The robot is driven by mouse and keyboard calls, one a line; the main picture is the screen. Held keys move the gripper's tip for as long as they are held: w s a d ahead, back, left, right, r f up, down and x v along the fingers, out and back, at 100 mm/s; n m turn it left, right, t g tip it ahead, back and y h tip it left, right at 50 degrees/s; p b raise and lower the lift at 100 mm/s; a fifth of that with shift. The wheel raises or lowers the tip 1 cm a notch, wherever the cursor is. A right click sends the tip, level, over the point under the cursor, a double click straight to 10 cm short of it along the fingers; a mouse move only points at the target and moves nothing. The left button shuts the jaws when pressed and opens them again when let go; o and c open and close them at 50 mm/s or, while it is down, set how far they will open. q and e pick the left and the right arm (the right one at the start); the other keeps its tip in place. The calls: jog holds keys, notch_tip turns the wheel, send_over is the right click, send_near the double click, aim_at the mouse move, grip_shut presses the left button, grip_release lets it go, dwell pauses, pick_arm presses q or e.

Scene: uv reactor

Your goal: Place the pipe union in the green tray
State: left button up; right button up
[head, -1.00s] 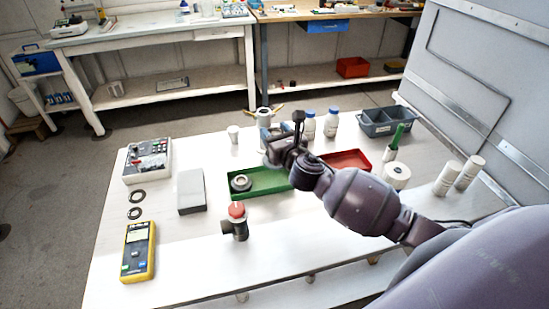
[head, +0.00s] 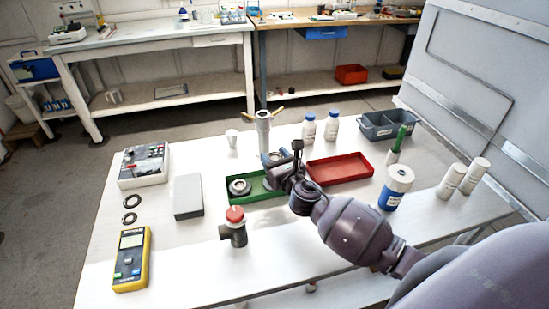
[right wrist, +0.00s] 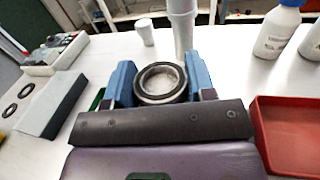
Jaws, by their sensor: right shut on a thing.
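The green tray (head: 264,194) lies near the middle of the white table. A dark ring-shaped fitting (head: 240,187) sits in its left part. My right gripper (head: 274,158) is over the right end of the tray, shut on a round piece. In the right wrist view the blue fingers (right wrist: 160,84) hold this piece from both sides; it looks like the pipe union (right wrist: 161,92), with a dark rim and pale inside. My wrist hides the tray's right end and most of the tray in the wrist view. My left gripper is not in view.
A red tray (head: 341,169) lies right of the green one. A grey stand with brass handles (head: 264,135) rises just behind my gripper. A red-capped pipe fitting (head: 234,230) stands in front, a grey block (head: 188,196) at left, a blue-labelled jar (head: 397,187) at right.

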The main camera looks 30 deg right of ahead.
jog(key=shift+f, duration=0.15)
jog(key=o, duration=1.3)
jog(key=shift+r, duration=0.2)
jog(key=shift+s+a, duration=0.2)
jog(key=shift+s, duration=2.8)
jog(key=shift+s+a, duration=0.2)
jog(key=shift+s, duration=2.8)
